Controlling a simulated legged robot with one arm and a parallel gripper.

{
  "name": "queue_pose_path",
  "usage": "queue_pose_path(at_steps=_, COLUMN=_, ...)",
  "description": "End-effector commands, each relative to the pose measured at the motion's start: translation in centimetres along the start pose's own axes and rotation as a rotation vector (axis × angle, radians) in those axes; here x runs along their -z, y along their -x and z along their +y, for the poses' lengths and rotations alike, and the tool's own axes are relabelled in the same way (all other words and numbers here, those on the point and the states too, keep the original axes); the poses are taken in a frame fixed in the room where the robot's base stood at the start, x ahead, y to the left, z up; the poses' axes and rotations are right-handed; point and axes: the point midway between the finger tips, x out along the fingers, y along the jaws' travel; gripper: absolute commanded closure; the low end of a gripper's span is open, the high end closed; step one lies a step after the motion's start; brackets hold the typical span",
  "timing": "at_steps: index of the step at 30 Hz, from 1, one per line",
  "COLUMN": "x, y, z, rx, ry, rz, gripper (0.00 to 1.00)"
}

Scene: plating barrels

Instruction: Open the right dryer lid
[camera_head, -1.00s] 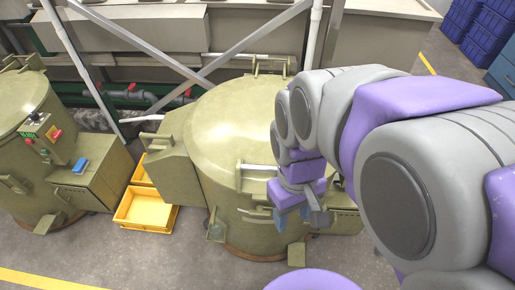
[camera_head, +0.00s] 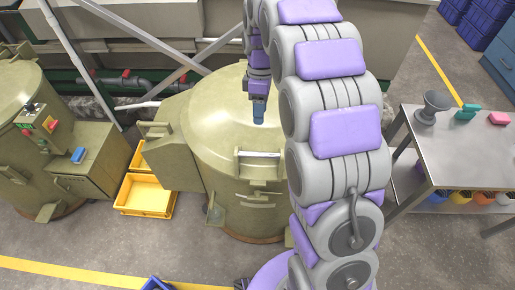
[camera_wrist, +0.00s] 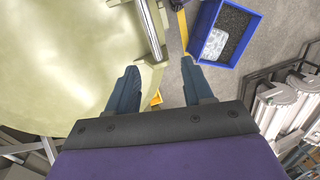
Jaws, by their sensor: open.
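The right dryer (camera_head: 255,212) is a round olive drum. Its domed lid (camera_head: 205,125) is down on it, and it also fills the left of the wrist view (camera_wrist: 55,60). A pale bar handle (camera_head: 259,154) stands at the lid's front edge. It also shows in the wrist view (camera_wrist: 150,28), beyond the fingertips. My gripper (camera_head: 259,115) hangs over the right part of the lid, behind the handle in the head view. In the wrist view, my gripper (camera_wrist: 160,80) is open, with nothing between its blue-grey fingers. My arm hides the dryer's right side.
The left dryer (camera_head: 20,90) and its control box (camera_head: 85,160) stand at left. Yellow crates (camera_head: 145,195) sit on the floor between the dryers. A metal cart (camera_head: 455,150) stands at right. A blue bin (camera_wrist: 225,35) shows in the wrist view. Diagonal braces run behind.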

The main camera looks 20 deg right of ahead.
Motion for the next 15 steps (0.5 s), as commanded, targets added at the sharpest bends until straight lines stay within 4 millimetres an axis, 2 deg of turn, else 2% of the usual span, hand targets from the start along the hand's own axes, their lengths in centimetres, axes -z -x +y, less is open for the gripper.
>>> queue_pose_path(at_steps=3, x=0.3, y=-0.3, z=1.7, rx=0.002, ry=0.057, rz=0.004, gripper=0.49)
queue_pose_path(at_steps=9, x=0.8, y=-1.0, z=2.2, rx=0.003, ry=0.089, rz=0.003, gripper=0.49)
queue_pose_path(at_steps=11, x=0.8, y=-1.6, z=2.2, rx=0.004, ry=0.089, rz=0.002, gripper=0.49)
queue_pose_path(at_steps=15, x=0.8, y=-4.0, z=2.0, rx=0.008, ry=0.087, rz=0.000, gripper=0.49)
